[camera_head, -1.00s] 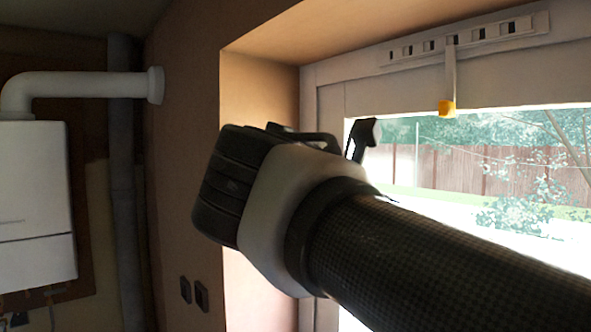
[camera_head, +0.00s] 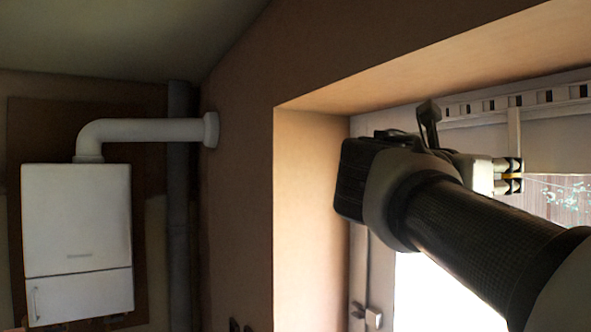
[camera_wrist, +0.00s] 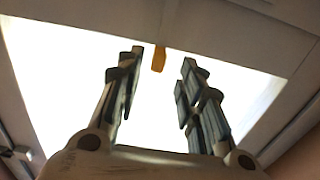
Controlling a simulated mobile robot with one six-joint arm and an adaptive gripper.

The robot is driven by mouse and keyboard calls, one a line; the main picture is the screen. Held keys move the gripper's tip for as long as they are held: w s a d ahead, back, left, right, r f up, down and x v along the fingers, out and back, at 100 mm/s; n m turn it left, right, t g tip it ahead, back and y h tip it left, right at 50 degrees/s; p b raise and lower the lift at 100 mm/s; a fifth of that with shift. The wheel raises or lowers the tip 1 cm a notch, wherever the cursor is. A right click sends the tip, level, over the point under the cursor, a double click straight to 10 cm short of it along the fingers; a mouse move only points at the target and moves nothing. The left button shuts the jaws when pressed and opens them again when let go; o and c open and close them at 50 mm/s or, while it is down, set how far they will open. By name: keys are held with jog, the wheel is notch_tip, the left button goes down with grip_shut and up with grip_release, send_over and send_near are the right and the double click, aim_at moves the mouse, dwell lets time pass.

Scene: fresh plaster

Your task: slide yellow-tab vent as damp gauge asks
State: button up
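The white slotted vent (camera_head: 533,98) runs along the top of the window frame in the head view, with several dark slots showing and its right end cut off. A pale strip (camera_head: 514,128) hangs from it to the yellow tab (camera_head: 510,176). The tab also shows in the wrist view (camera_wrist: 159,60), between the fingertips and near their far ends. My gripper (camera_head: 510,167) is at the tab's height in the head view, and in the wrist view (camera_wrist: 163,68) it is open with a gap on both sides of the tab. No damp gauge shows.
The window reveal (camera_head: 310,200) stands left of my arm, with its top edge above. A window handle (camera_head: 368,315) is low on the frame. A white boiler (camera_head: 77,225) with a flue pipe (camera_head: 140,130) is far left. Bright glass lies behind the gripper.

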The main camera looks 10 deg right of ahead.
aim_at(506, 175)
jog(key=p+x, duration=0.1)
jog(key=x, duration=0.5)
jog(key=shift+w+d, duration=0.15)
jog(key=shift+d, duration=0.15)
grip_shut()
dwell(0.4)
